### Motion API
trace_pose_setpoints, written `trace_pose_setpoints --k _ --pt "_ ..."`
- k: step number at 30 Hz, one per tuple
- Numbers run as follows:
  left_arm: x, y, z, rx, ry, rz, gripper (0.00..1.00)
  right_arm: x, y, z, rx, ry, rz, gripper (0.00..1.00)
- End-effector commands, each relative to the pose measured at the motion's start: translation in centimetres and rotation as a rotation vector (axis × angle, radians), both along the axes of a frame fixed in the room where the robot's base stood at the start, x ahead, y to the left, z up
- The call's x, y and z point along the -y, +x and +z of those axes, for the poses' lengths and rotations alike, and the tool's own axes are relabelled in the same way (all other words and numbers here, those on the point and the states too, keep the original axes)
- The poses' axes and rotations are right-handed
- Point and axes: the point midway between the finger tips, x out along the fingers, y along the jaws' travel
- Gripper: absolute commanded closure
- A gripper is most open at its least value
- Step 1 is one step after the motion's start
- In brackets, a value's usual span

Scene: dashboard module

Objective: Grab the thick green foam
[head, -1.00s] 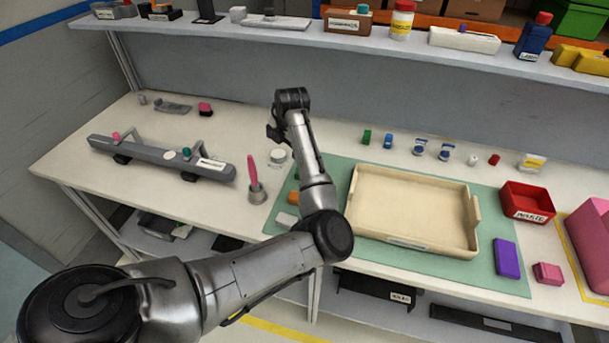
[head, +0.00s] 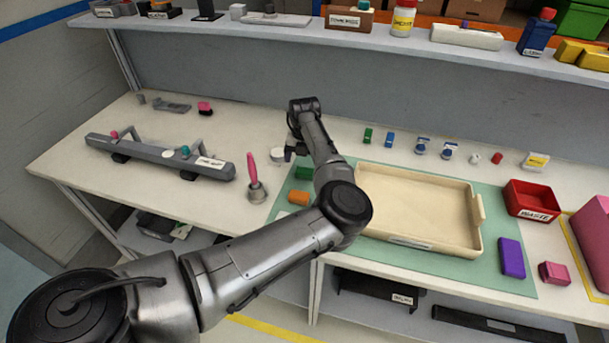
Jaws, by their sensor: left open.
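A green block (head: 303,172) lies at the left edge of the green mat, left of the cream tray (head: 484,207), partly close behind my arm. A smaller upright green piece (head: 367,135) stands at the back of the table, behind the tray. I cannot tell from the picture which one is the thick green foam. My left gripper (head: 290,154) is open and points down, just above and behind the green block, apart from it as far as I can see. My right gripper is not in view.
An orange piece (head: 298,198) lies in front of the green block. A pot with a pink-handled tool (head: 253,172) and a white round container (head: 278,154) stand to the left. A blue piece (head: 389,140) stands beside the smaller green one.

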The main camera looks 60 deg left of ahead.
Motion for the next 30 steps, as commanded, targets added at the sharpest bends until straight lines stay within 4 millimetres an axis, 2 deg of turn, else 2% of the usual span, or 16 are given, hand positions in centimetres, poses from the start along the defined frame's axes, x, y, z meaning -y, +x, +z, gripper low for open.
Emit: trace_pose_setpoints --k 8,20,27,30 --pt "0.0 -0.1 -1.0 0.001 0.001 0.001 0.06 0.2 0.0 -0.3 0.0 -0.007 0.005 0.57" --pt "0.1 -0.4 -5.6 0.0 0.0 0.0 0.06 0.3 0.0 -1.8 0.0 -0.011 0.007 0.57" --pt "0.1 -0.4 -5.8 0.0 0.0 0.0 0.06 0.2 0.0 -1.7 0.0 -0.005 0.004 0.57" --pt "0.1 -0.4 -5.8 0.0 0.0 0.0 0.14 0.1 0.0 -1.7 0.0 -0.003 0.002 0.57"
